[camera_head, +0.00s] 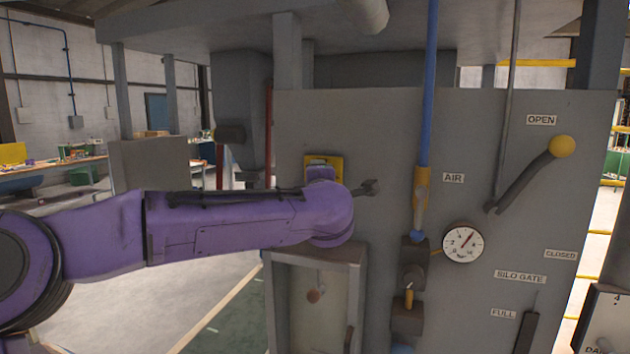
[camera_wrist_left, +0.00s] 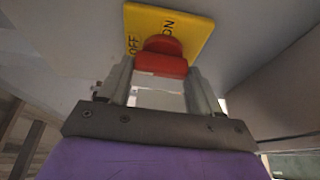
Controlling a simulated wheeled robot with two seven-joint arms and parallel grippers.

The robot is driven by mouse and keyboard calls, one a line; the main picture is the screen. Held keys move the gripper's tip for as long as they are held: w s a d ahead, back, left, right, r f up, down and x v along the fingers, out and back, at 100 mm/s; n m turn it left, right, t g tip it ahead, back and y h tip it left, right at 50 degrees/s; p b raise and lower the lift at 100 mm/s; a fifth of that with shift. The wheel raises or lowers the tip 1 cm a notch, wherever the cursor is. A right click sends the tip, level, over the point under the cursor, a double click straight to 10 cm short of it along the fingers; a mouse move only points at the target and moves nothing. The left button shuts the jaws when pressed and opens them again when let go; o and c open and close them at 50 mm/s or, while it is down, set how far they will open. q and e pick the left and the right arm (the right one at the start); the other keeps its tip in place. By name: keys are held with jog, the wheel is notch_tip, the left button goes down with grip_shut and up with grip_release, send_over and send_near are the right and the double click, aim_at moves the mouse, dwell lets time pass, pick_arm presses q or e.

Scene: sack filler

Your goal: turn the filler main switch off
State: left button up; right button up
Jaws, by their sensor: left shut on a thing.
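The main switch is a red knob (camera_wrist_left: 163,62) on a yellow plate (camera_wrist_left: 190,22) marked OFF and ON. In the left wrist view the knob sits between the two fingers of my left gripper (camera_wrist_left: 163,88), which is shut on it. The knob's upper end lies nearer the ON lettering, but I cannot tell its exact setting. In the head view the yellow plate (camera_head: 336,162) shows above my purple left wrist on the grey panel. The wrist hides the knob and the fingers there. My right gripper is not in view.
Right of my wrist, the grey panel carries a blue air pipe (camera_head: 428,90), a pressure gauge (camera_head: 463,244) and a yellow-knobbed silo gate lever (camera_head: 527,182) near OPEN. A framed box with a window (camera_head: 317,305) is below my wrist. Workbenches stand far left.

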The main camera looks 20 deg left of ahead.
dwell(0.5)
pick_arm(q)
jog(key=o, duration=1.1)
jog(key=shift+c, duration=0.2)
jog(key=b+v, duration=0.4)
jog(key=v, duration=0.6)
jog(key=shift+s, duration=0.25)
